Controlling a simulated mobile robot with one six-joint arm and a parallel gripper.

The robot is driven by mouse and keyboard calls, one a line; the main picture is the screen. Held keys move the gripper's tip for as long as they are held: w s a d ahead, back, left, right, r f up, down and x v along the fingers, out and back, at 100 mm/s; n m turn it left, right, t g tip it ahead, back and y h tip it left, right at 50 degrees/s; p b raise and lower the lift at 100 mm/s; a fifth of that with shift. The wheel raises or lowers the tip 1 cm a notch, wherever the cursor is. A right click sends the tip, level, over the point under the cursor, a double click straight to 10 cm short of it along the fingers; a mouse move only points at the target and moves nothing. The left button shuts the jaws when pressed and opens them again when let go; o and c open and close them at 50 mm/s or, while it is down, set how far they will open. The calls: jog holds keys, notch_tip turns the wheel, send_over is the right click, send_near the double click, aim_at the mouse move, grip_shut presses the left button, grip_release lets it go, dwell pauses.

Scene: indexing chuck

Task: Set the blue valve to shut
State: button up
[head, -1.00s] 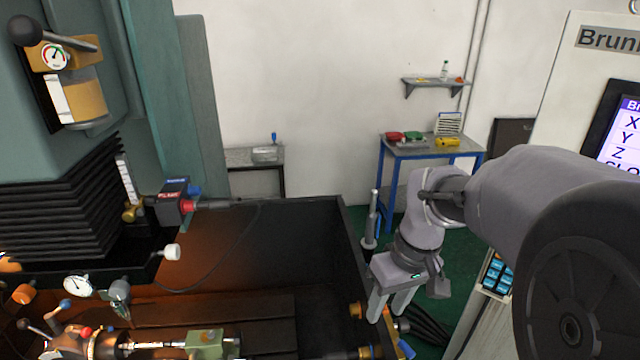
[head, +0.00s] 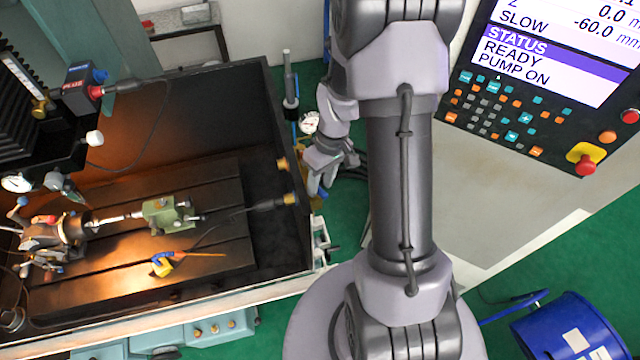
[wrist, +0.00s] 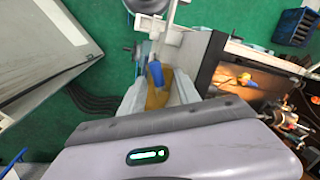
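The blue valve has a blue lever (wrist: 155,73) on a brass-coloured body and shows in the wrist view just beyond my gripper. My gripper (wrist: 158,90) has its two pale fingers spread, one on each side of the valve in that picture. I cannot tell whether either finger touches it. In the head view my gripper (head: 316,188) points down beside the right outer wall of the machine tray. The valve is mostly hidden there by my gripper and arm.
Brass fittings (head: 290,199) sit on the tray's right wall (head: 270,120), close to my gripper. A round dial gauge (head: 309,122) stands behind it. The control panel (head: 545,100) is to the right, with a blue drum (head: 570,330) below. Green floor is free between.

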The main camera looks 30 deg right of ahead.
jog(key=shift+f, duration=0.45)
jog(key=shift+s+d+f, duration=0.15)
jog(key=shift+f, duration=0.05)
